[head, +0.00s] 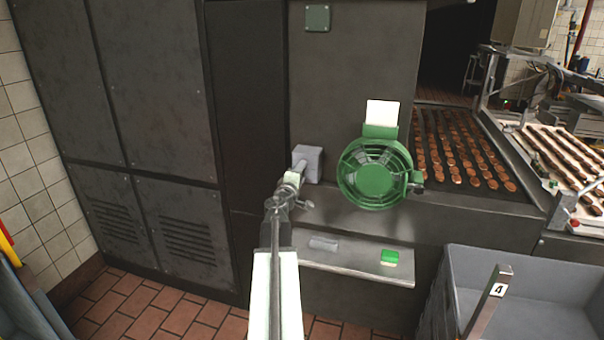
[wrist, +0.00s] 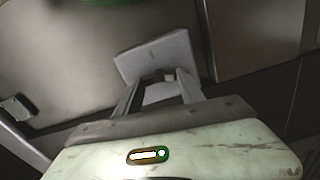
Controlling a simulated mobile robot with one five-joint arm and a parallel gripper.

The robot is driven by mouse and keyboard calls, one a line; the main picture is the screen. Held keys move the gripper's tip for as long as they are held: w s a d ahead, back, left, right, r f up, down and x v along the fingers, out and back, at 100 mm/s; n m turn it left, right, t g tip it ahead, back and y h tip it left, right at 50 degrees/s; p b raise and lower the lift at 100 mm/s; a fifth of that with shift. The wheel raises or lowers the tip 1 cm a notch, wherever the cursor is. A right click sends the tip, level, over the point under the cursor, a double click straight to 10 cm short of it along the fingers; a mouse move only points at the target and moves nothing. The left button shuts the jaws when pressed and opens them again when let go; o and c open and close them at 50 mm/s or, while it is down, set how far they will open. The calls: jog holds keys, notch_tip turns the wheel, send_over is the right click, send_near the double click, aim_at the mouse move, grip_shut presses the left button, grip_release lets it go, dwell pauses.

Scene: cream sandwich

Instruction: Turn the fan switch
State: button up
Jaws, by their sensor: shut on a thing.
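The fan switch (head: 309,160) is a grey box on the dark machine wall, just left of the green fan (head: 375,172). In the wrist view the switch (wrist: 152,56) shows as a light grey plate beyond my fingers. My gripper (head: 298,173) reaches up to the switch from the front left. Its two fingers (wrist: 157,90) are shut on the grey switch's protruding part, one on each side. The fingers hide some of that part, so its exact turn is hard to tell.
A metal ledge (head: 345,266) below the switch holds a small grey piece (head: 323,243) and a green block (head: 390,257). A grey bin (head: 525,270) stands at the lower right. A conveyor (head: 440,135) with rows of brown biscuits runs behind the fan.

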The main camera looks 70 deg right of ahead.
jog(key=shift+w+a+n, duration=0.1)
jog(key=shift+n, duration=0.4)
dwell(0.3)
jog(key=o, duration=1.4)
jog(key=shift+c, duration=0.2)
jog(key=a, duration=0.7)
jog(key=shift+s+a, duration=0.2)
jog(key=shift+a, duration=0.15)
